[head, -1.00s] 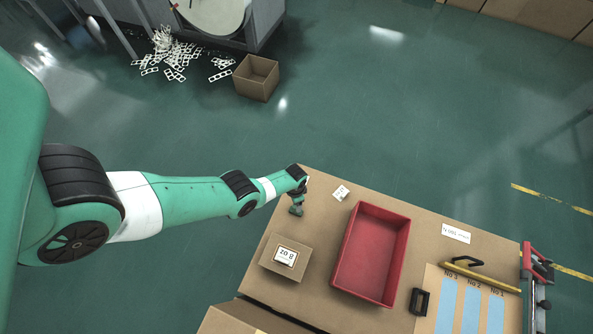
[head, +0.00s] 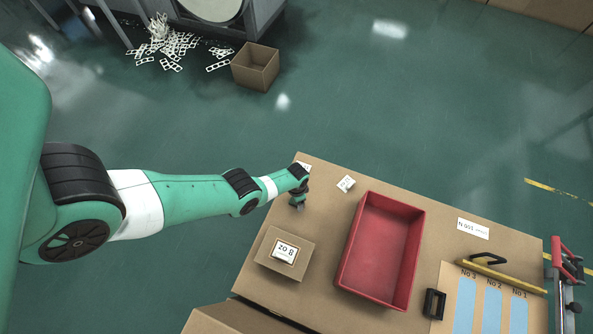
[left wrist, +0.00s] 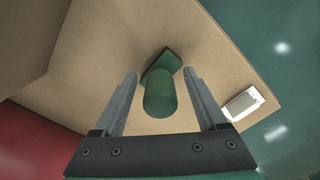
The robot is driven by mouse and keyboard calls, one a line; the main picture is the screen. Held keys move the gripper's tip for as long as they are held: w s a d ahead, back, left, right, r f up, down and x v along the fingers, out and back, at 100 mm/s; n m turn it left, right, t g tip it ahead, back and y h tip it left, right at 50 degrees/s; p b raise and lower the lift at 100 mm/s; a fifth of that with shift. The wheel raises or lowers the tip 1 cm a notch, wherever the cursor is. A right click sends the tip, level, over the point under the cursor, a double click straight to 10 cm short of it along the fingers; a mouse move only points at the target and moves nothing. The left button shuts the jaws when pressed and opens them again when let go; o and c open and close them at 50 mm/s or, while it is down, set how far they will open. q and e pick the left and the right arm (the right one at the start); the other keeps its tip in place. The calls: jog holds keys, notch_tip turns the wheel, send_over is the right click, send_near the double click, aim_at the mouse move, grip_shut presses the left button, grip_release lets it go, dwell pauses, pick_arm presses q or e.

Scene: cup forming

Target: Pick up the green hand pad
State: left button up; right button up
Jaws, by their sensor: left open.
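The green hand pad (left wrist: 160,93) stands on the tabletop in the left wrist view, with a rounded green grip on a darker flat base. My left gripper (left wrist: 165,85) is open, with one finger on each side of the grip and visible gaps between. I cannot tell how far the fingertips are above the table. In the head view my left gripper (head: 298,206) is over the far left corner of the table, and the hand pad is not clearly distinguishable there. My right gripper is not in view.
The table's far edge is close to my left gripper.

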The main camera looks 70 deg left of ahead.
pick_arm(q)
jog(key=shift+r, duration=0.1)
jog(key=shift+c, duration=0.5)
grip_shut()
jog(key=shift+r+p, duration=0.55)
jog(key=shift+p, duration=0.1)
notch_tip(320, 180, up, 3)
jog(key=p, duration=0.3)
jog(key=s+d+r+p, duration=0.2)
jog(key=d+r+p, duration=0.1)
jog(key=d+p, duration=0.1)
jog(key=s+d+r+p, duration=0.2)
jog(key=d+r+p, duration=0.1)
jog(key=d+p, duration=0.1)
jog(key=s+d+r+p, duration=0.2)
jog(key=d+r+p, duration=0.1)
jog(key=d+p, duration=0.1)
jog(key=shift+s+d+p, duration=0.1)
jog(key=shift+s+p, duration=0.3)
jog(key=shift+p, duration=0.1)
